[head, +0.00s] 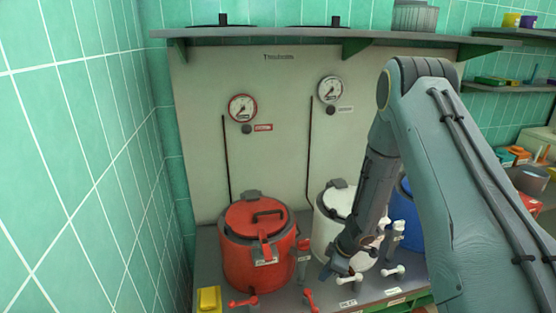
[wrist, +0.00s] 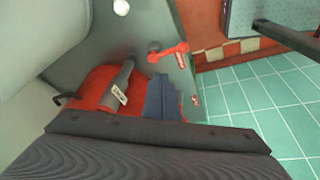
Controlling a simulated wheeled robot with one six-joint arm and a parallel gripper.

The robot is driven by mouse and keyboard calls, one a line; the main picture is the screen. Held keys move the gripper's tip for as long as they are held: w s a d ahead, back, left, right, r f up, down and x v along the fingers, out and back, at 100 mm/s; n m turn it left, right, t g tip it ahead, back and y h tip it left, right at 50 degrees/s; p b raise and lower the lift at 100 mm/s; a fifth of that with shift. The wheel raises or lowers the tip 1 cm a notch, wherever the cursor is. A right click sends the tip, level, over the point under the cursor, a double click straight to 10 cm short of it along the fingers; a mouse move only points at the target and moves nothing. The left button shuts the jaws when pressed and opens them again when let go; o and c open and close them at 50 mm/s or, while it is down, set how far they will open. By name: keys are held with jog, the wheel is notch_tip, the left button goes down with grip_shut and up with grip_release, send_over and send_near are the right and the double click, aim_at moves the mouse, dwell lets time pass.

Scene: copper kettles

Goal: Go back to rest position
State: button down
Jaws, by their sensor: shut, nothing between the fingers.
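My gripper (head: 342,268) hangs at the end of my arm, pointing down in front of the white kettle (head: 328,228) in the head view. In the wrist view its fingers (wrist: 162,98) are together, with nothing held between them. The arm hides part of the white kettle and of the blue kettle (head: 408,222) behind it. The red kettle (head: 240,262) stands to the left with its lid on. In the wrist view, red kettle parts (wrist: 92,86) and a red tap handle (wrist: 168,54) show beyond the fingers.
A pale back panel carries a red-rimmed gauge (head: 242,107) and a grey gauge (head: 330,89). A shelf (head: 290,32) runs above it. A yellow block (head: 209,299) lies at the counter's front left. Small taps stand before the kettles. Tiled floor (wrist: 265,100) is open at right.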

jog(key=s+d+r+m+t+h+b, duration=0.1)
jog(key=d+r+m+h+b, duration=0.2)
jog(key=r, duration=0.4)
jog(key=s+d+r+m+t+h+b, duration=0.1)
jog(key=d+r+m+b, duration=0.15)
jog(key=r+m, duration=0.35)
jog(key=s+a+r+m+g+b, duration=0.1)
jog(key=s+r+m+b, duration=0.1)
jog(key=s, duration=0.6)
jog(key=s+a+r+m+g+b, duration=0.1)
jog(key=s+a+r+m+b, duration=0.1)
jog(key=s, duration=0.7)
jog(key=shift+a+r+m+g+y, duration=0.3)
jog(key=shift+r+m+g, duration=0.15)
jog(key=shift+m, duration=0.15)
jog(key=shift+a, duration=0.1)
